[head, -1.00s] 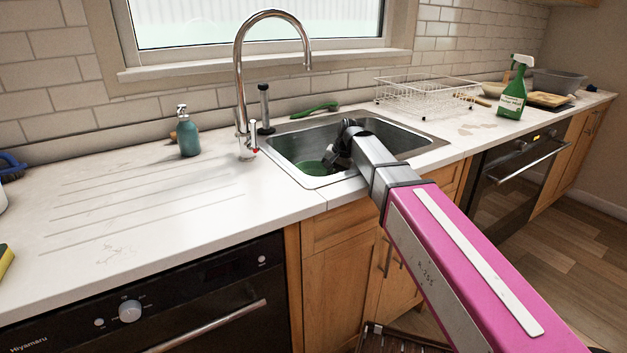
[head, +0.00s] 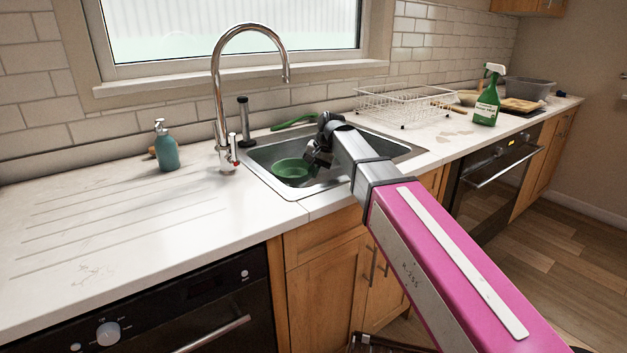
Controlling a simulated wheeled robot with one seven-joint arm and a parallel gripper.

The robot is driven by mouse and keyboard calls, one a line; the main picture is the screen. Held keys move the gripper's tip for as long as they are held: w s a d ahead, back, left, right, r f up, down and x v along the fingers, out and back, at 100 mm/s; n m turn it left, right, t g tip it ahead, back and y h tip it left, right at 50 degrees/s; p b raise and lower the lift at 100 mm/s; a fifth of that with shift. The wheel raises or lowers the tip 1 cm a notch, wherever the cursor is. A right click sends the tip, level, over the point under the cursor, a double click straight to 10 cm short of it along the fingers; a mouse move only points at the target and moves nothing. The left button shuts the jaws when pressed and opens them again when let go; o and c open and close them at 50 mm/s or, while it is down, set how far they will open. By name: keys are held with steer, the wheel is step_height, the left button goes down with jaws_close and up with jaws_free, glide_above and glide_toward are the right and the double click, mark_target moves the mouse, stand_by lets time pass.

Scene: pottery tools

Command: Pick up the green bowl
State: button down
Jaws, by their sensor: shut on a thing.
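The green bowl (head: 291,169) is in the head view, inside the steel sink (head: 262,178), near its left front part. It looks roughly level, and its right side is partly hidden by my gripper. My gripper (head: 310,164) reaches down into the sink from the right and is shut on the bowl's right rim. The fingertips are small and dark here, and their exact hold on the rim is hard to see. Whether the bowl is clear of the sink floor is hard to tell.
A chrome tap (head: 222,110) stands behind the sink's left side. A green brush (head: 295,121) lies at the back edge. A white wire rack (head: 405,103) and a green spray bottle (head: 487,97) stand to the right. A teal soap bottle (head: 166,150) is left; the left counter is clear.

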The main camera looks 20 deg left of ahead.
mark_target(305, 179)
steer(key=shift+r, duration=6.05)
steer(key=f+m+t, duration=0.1)
steer(key=f+m, duration=0.1)
steer(key=m, duration=0.1)
steer(key=a+f+m+t, duration=0.1)
steer(key=f+m, duration=0.1)
steer(key=f, duration=0.1)
steer(key=f+m, duration=0.2)
steer(key=m, duration=0.1)
steer(key=shift+a+f+m+t+h, duration=0.3)
steer(key=shift+f+t+h, duration=0.05)
steer(key=shift+t+h, duration=0.05)
steer(key=f+m, duration=0.3)
steer(key=f+m+t+h, duration=0.1)
steer(key=m, duration=0.1)
steer(key=shift+a+f, duration=0.15)
steer(key=shift+a, duration=0.2)
steer(key=shift+s+a+f+m+h, duration=0.15)
steer(key=shift+f+m+h, duration=0.25)
steer(key=shift+f+m, duration=0.6)
steer(key=shift+s+a+f+m+h, duration=0.1)
steer(key=shift+f+m+h, duration=0.3)
steer(key=shift+f+m, duration=0.6)
steer(key=shift+r, duration=0.2)
steer(key=w+d+r+m+g+y, duration=0.1)
steer(key=w+d+r+y, duration=0.1)
steer(key=d+r+y, duration=0.2)
steer(key=shift+d, duration=0.3)
